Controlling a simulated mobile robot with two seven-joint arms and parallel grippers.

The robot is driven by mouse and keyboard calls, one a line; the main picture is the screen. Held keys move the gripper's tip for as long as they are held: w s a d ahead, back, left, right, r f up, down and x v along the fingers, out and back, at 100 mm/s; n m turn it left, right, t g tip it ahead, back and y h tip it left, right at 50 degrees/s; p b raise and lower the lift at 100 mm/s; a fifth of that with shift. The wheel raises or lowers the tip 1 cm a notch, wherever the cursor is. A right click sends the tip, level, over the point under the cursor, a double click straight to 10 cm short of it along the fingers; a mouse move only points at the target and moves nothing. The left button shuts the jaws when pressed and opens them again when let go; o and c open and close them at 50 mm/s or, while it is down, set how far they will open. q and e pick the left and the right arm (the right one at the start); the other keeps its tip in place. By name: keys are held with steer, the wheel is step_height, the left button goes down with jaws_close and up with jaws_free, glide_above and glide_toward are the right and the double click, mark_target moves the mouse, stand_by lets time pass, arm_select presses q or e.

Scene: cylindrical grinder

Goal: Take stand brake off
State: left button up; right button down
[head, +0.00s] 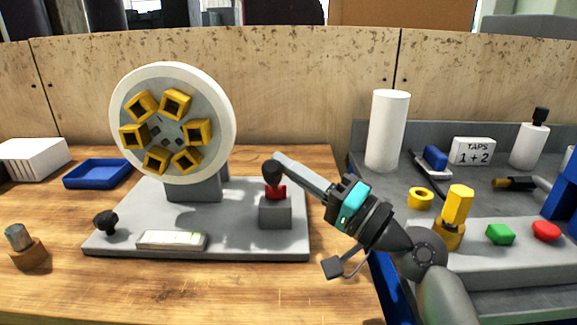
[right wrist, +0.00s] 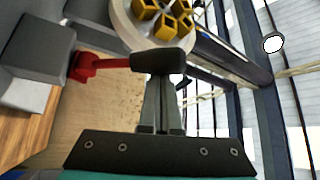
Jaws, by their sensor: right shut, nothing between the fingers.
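The stand (head: 250,240) is a grey base plate carrying a large white-rimmed disc (head: 173,72) with several yellow square sockets. The brake is a red lever (head: 276,191) with a black knob (head: 272,171), rising from a grey block (head: 275,213) at the plate's right. My right gripper (head: 281,161) comes in from the right, its fingertips at the knob. In the right wrist view the red lever (right wrist: 88,66) reaches the black knob (right wrist: 158,60), which covers the tips of my shut fingers (right wrist: 160,85). Nothing shows between them; whether they touch the knob I cannot tell. My left gripper is out of view.
A small black knob (head: 105,221) and a pale level (head: 172,240) are at the plate's front. A blue tray (head: 97,174) lies left. A white cylinder (head: 388,130), a yellow hex part (head: 460,203), and green (head: 500,234) and red (head: 546,231) buttons are right.

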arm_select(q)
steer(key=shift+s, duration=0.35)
arm_select(e)
steer(key=shift+s+a+f, duration=0.1)
steer(key=shift+a+f, duration=0.05)
steer(key=shift+f, duration=0.1)
arm_select(q)
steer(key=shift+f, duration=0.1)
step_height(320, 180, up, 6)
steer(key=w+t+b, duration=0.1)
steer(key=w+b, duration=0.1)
steer(key=b, duration=0.1)
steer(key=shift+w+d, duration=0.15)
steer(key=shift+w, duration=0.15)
arm_select(e)
steer(key=v, duration=1.5)
steer(key=shift+d+r, duration=0.3)
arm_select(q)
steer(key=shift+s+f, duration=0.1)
